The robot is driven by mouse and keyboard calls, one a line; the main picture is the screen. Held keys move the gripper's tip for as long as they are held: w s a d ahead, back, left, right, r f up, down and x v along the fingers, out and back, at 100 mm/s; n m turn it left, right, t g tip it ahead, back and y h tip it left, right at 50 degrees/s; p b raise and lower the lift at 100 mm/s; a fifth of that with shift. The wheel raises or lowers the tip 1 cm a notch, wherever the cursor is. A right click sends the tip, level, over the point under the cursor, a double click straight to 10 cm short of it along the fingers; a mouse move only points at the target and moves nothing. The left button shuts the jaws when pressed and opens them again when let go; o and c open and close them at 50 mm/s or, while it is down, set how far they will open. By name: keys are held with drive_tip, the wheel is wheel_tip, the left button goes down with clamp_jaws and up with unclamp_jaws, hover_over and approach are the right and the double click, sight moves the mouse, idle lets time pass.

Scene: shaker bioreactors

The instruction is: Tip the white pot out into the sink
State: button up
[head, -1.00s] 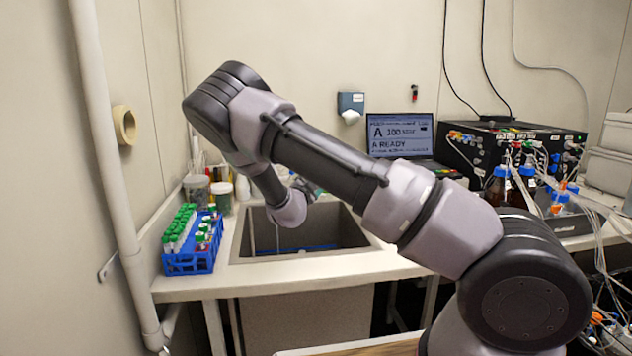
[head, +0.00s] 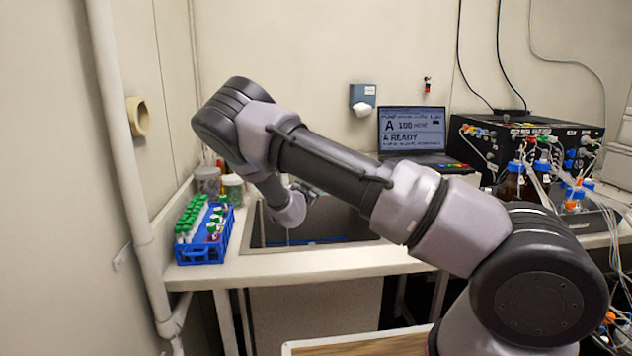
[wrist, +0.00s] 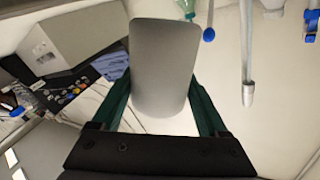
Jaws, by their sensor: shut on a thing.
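The white pot (wrist: 163,65) looks smooth, plain and grey in shade in the wrist view. It sits between the two green fingers of my gripper (wrist: 160,90), which is shut on it. The pot appears tilted, but I cannot tell its exact angle, and its mouth and contents are not visible. In the head view, the end of my arm is over the left part of the sink (head: 345,222), a dark rectangular basin set in the pale counter. My arm hides the pot and most of the gripper there.
A blue rack (head: 203,250) of green-capped tubes stands left of the sink, with lidded jars (head: 232,187) behind it. A laptop (head: 412,130), a black control box (head: 525,150) and brown bottles (head: 510,183) stand to the right. A pale pipe (head: 120,150) runs down the left wall.

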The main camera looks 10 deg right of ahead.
drive_tip(key=shift+s+d+f+n, duration=0.1)
drive_tip(key=shift+f+n, duration=0.15)
drive_tip(key=shift+n, duration=0.6)
drive_tip(key=shift+w+d+f+n, duration=0.1)
drive_tip(key=shift+f+n, duration=0.1)
drive_tip(key=shift+n, duration=0.7)
drive_tip(key=shift+s+d+f+n, duration=0.1)
drive_tip(key=shift+f+n, duration=0.15)
drive_tip(key=shift+n, duration=0.6)
drive_tip(key=s+d+r+n+y, duration=0.1)
drive_tip(key=s+d+r, duration=0.4)
drive_tip(key=s+d, duration=0.1)
drive_tip(key=s+d+r+t+y, duration=0.1)
drive_tip(key=s+d+r+y, duration=0.1)
drive_tip(key=s+d+r, duration=0.3)
drive_tip(key=s+d, duration=0.2)
drive_tip(key=d, duration=0.2)
drive_tip(key=shift+d+n, duration=0.2)
drive_tip(key=shift+n, duration=0.2)
drive_tip(key=shift+r, duration=0.1)
drive_tip(key=shift+a, duration=0.1)
